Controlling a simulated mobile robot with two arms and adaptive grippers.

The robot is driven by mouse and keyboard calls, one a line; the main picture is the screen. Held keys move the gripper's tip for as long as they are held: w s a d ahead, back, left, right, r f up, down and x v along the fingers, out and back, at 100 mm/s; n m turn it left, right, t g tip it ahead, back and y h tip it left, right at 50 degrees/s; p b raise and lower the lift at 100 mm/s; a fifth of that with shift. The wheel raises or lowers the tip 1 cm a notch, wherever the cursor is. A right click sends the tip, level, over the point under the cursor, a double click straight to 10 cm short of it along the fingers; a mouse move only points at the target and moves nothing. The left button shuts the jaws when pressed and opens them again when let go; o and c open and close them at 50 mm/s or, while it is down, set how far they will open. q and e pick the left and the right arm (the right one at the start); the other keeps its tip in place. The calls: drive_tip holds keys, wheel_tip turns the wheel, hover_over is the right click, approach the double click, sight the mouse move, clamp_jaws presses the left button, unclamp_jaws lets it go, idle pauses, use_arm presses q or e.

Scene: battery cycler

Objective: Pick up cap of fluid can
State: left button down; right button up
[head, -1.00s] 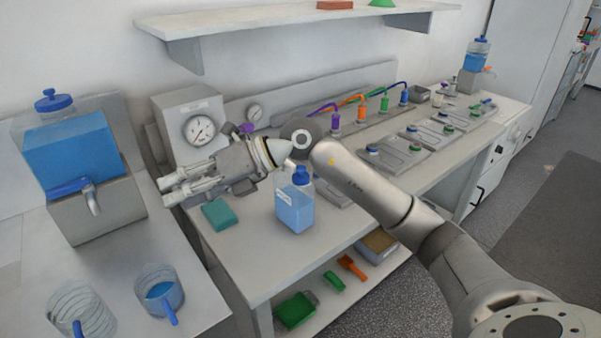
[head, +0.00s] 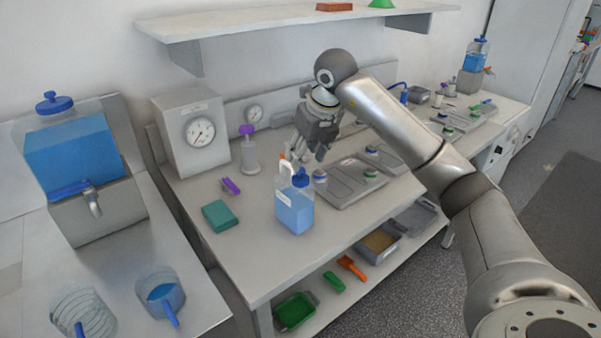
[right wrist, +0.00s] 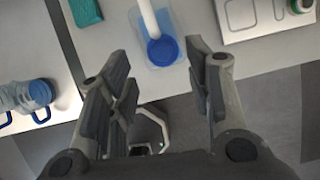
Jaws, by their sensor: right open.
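The fluid can (head: 294,210) is a clear jug with blue liquid and a white handle, upright near the bench's front edge. Its blue cap (head: 301,178) is on top of it. My right gripper (head: 310,154) is open and empty, pointing down above and slightly behind the can, apart from the cap. In the right wrist view, the cap (right wrist: 162,51) lies beyond the open fingers (right wrist: 158,72), between their lines, with the white handle running up from it. My left gripper is not in view.
A teal block (head: 219,215) and a purple item (head: 230,185) lie left of the can. A grey tray (head: 340,187) is close on its right. A purple-topped bottle (head: 249,150) and a gauge box (head: 190,135) stand behind. A shelf (head: 290,22) hangs above.

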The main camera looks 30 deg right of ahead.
sight(301, 170)
drive_tip(key=p+x, duration=0.2)
drive_tip(key=x, duration=0.2)
drive_tip(key=shift+w+d+f, duration=0.1)
drive_tip(key=shift+w+f, duration=0.1)
drive_tip(key=shift+f, duration=0.1)
drive_tip(key=shift+w+f, duration=0.2)
drive_tip(key=shift+f, duration=0.25)
drive_tip(key=c, duration=0.9)
drive_tip(key=shift+r, duration=0.15)
